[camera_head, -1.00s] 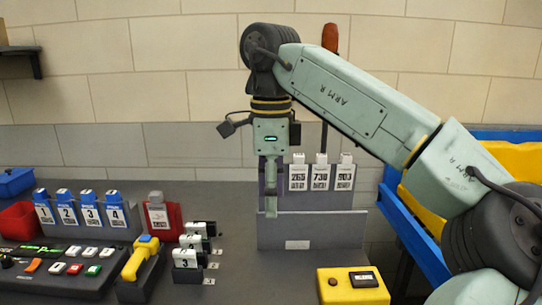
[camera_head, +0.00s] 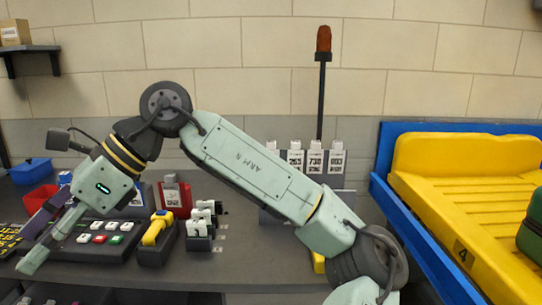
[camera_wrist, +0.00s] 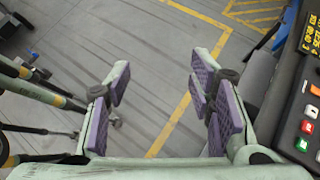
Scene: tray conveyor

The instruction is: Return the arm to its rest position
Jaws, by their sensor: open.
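My gripper (camera_head: 45,235) is at the left of the head view, tilted down and to the left, in front of the control panel's left part. In the wrist view my gripper (camera_wrist: 158,98) shows two purple-padded fingers spread well apart. Nothing is between them, only grey floor with yellow lines below. My arm (camera_head: 260,170) stretches from the lower right up to a raised elbow and down to the gripper. The gripper and wrist hide part of the numbered holders and the panel.
The control panel (camera_head: 112,240) with coloured buttons lies close to the gripper; its edge also shows in the wrist view (camera_wrist: 300,110). A yellow handheld scanner (camera_head: 158,228), a red holder (camera_head: 176,197) and a blue bin (camera_head: 30,171) stand on the bench. A yellow tray (camera_head: 470,165) sits on the blue-sided conveyor at right.

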